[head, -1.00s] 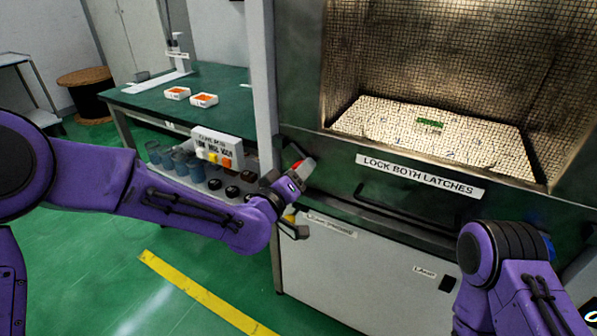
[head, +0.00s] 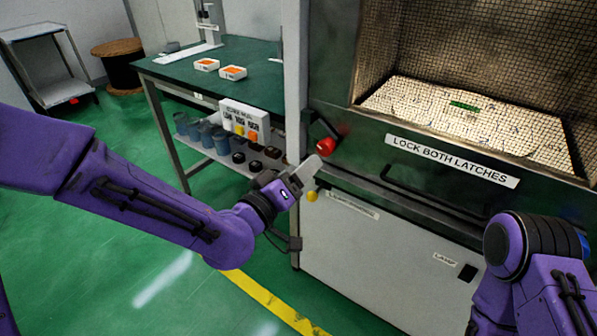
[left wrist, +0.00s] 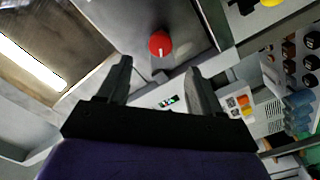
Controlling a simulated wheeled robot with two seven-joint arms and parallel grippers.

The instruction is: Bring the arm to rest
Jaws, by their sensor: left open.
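My left arm comes in from the left in the head view. Its left gripper (head: 307,170) is in front of the machine's left edge, just below and left of a red knob (head: 326,146). In the left wrist view the two dark fingers of the left gripper (left wrist: 160,70) stand wide apart with nothing between them. The red knob (left wrist: 160,43) shows beyond the fingertips, apart from them. Of my right arm, only purple links show at the lower right of the head view. Its gripper is out of view.
The machine has an open, lit mesh chamber (head: 470,118), a "LOCK BOTH LATCHES" label (head: 452,160) and a small yellow knob (head: 312,196). A green-topped table (head: 265,85) stands behind the left arm, with a button box (head: 245,121) and blue cups (head: 205,134). Green floor is clear at left.

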